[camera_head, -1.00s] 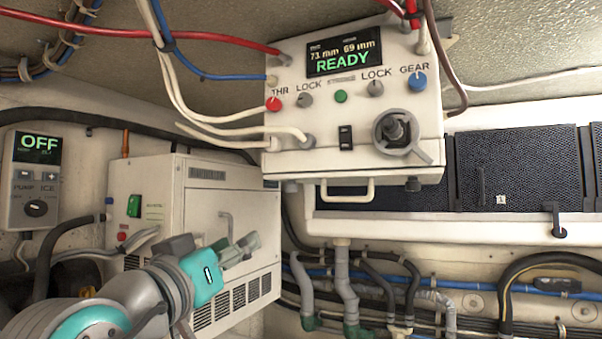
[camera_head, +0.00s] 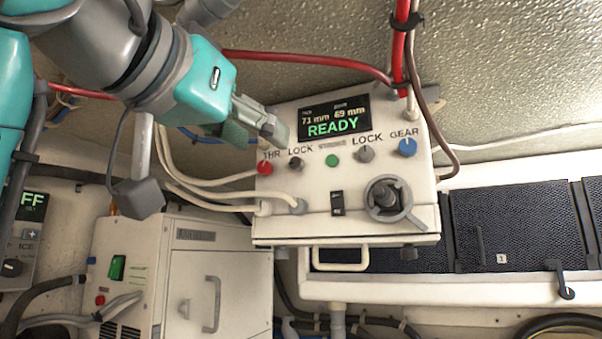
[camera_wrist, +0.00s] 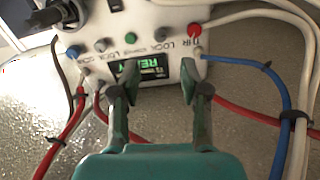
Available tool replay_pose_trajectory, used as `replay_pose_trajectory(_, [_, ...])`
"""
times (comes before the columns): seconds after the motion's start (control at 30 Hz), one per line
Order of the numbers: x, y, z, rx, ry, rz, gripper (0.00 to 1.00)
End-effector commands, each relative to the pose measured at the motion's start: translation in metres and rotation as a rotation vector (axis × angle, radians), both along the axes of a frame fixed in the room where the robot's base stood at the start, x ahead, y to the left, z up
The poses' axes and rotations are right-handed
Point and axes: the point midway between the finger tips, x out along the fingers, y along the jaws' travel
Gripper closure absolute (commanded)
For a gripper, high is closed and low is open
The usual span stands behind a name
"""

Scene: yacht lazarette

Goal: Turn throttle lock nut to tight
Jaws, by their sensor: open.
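The white control box (camera_head: 345,225) hangs at the upper middle of the head view, its display reading 71 mm, 69 mm and READY. The throttle lock nut is the small dark-grey knob (camera_head: 295,164) under the left LOCK label, right of the red THR knob (camera_head: 265,168). It also shows upside down in the wrist view (camera_wrist: 160,34). My gripper (camera_head: 272,127) is open and empty at the box's upper left, above the THR and LOCK labels. In the wrist view my gripper (camera_wrist: 160,78) has its fingers apart in front of the display, short of the knobs.
A green button (camera_head: 332,160), a second grey LOCK knob (camera_head: 365,154) and a blue GEAR knob (camera_head: 407,147) share the row. A rocker switch (camera_head: 337,203) and a round lever (camera_head: 388,197) sit below. Red cables (camera_head: 300,61) and white hoses (camera_head: 215,190) run close to the box.

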Motion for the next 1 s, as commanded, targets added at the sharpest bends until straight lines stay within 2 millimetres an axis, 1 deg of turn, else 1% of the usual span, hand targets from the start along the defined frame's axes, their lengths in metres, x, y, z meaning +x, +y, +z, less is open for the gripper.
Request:
replay_pose_trajectory(0.3, [0.053, -0.02, 0.0, -0.002, 0.0, -0.004, 0.55])
replay_pose_trajectory(0.5, [0.077, -0.029, 0.0, -0.002, 0.0, -0.003, 0.55])
replay_pose_trajectory(0.7, [0.087, -0.032, 0.0, -0.001, 0.0, -0.001, 0.55])
replay_pose_trajectory(0.97, [0.088, -0.032, 0.0, -0.001, -0.001, 0.0, 0.55])
replay_pose_trajectory(1.0, [0.088, -0.032, 0.0, -0.001, -0.001, 0.0, 0.62])
